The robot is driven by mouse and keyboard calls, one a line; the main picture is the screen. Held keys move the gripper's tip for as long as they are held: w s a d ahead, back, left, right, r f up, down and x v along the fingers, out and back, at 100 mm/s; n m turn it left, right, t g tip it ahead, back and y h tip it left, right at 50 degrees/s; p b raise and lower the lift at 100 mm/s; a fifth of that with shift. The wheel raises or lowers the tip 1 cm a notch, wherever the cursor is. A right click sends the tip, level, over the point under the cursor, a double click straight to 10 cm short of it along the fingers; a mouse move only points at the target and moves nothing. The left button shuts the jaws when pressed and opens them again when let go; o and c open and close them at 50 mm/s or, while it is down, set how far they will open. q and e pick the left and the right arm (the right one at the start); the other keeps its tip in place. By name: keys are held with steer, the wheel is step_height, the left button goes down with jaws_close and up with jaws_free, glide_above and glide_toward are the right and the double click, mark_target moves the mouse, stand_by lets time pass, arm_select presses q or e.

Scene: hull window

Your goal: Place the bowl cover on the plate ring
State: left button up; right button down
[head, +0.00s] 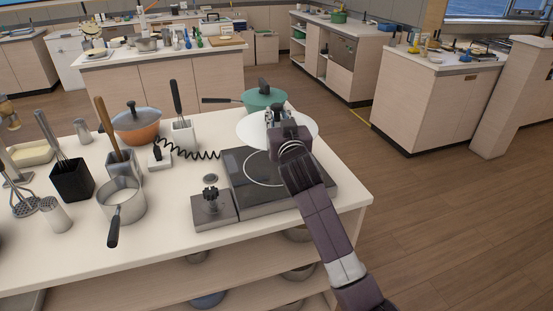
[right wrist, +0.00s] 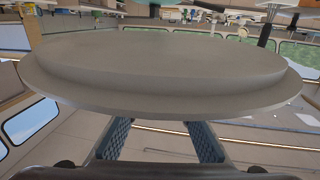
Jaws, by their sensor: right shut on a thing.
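The bowl cover, a wide pale disc (head: 248,129) with a stepped rim, shows in the head view at the back of the counter. It fills the upper part of the right wrist view (right wrist: 160,75). My right gripper (head: 276,119) is shut on it; the two blue-padded fingers show below the disc in the right wrist view (right wrist: 158,140). The plate ring (head: 250,170) is a thin pale circle on the black cooktop plate (head: 238,190), nearer than the disc and partly hidden by my right arm. My left gripper is not in view.
A green pan (head: 264,97) stands just behind the disc. An orange lidded pot (head: 136,125), a white utensil holder (head: 184,135) and a coiled black cord (head: 195,154) are to the left. A steel saucepan (head: 122,200) is at the front left.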

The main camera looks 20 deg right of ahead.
step_height(320, 180, down, 10)
steer(key=shift+f, duration=2.1)
steer(key=shift+f+b, duration=0.1)
steer(key=shift+b, duration=0.2)
steer(key=c, duration=1.7)
jaws_free()
steer(key=shift+c, duration=0.2)
steer(key=shift+s, duration=0.15)
steer(key=s+a+b, duration=0.1)
steer(key=s, duration=1)
steer(key=shift+s+a, duration=0.25)
steer(key=shift+s, duration=0.1)
